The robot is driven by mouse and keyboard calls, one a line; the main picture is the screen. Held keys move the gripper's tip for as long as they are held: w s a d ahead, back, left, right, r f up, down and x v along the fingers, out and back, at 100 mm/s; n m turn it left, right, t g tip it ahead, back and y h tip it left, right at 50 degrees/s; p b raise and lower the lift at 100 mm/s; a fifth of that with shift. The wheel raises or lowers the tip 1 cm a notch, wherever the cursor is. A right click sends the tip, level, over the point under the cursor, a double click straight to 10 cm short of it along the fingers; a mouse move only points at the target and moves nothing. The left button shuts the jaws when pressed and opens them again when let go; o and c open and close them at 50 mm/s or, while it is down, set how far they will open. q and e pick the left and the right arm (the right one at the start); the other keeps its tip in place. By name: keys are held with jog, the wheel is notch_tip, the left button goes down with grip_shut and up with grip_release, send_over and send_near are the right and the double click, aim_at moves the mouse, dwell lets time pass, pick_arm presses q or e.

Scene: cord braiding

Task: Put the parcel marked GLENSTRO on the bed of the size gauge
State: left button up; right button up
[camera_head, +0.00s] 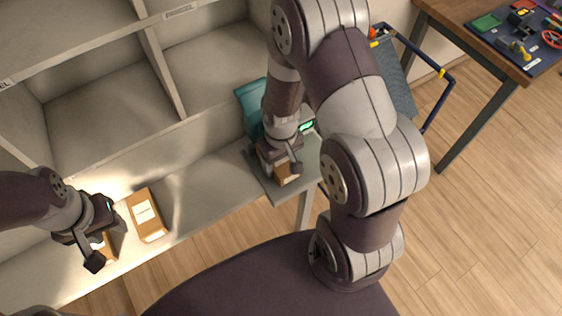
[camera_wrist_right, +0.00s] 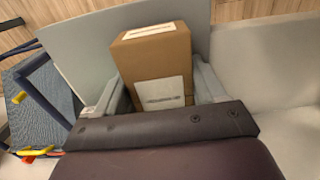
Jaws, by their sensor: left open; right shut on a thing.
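My right gripper (camera_head: 284,172) is shut on a brown cardboard parcel (camera_head: 287,175) over a light grey plate at the right end of the counter. In the right wrist view this parcel (camera_wrist_right: 155,62) sits between the two fingers, with white labels whose print I cannot read. The grey plate (camera_wrist_right: 75,48), which may be the gauge's bed, shows behind it; I cannot tell whether they touch. My left gripper (camera_head: 98,252) is open at another brown parcel (camera_head: 108,248), partly hidden by it. A third parcel (camera_head: 147,215) with a white label lies to its right.
A teal upright thing (camera_head: 250,103) stands behind the right gripper, partly hidden by my arm. Empty shelf compartments (camera_head: 110,110) rise behind the counter. A blue-framed trolley (camera_head: 433,95) and a wooden table (camera_head: 480,25) with tools stand at the right. The middle counter is clear.

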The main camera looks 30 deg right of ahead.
jog(key=shift+w+d+f, duration=0.1)
jog(key=shift+w+f, duration=0.05)
jog(key=shift+f, duration=0.65)
jog(key=o, duration=1)
jog(key=shift+o, duration=0.2)
notch_tip(320, 180, up, 12)
jog(key=shift+f+p, duration=0.1)
jog(key=shift+p, duration=0.45)
jog(key=shift+m+t, duration=0.3)
jog(key=shift+t, duration=0.4)
jog(key=s+r, duration=0.1)
jog(key=s+a+r, duration=0.1)
jog(key=s, duration=0.1)
jog(key=s+a+r, duration=0.1)
jog(key=shift+s+a, duration=0.25)
jog(key=shift+s, duration=0.05)
jog(key=shift+w+f, duration=0.1)
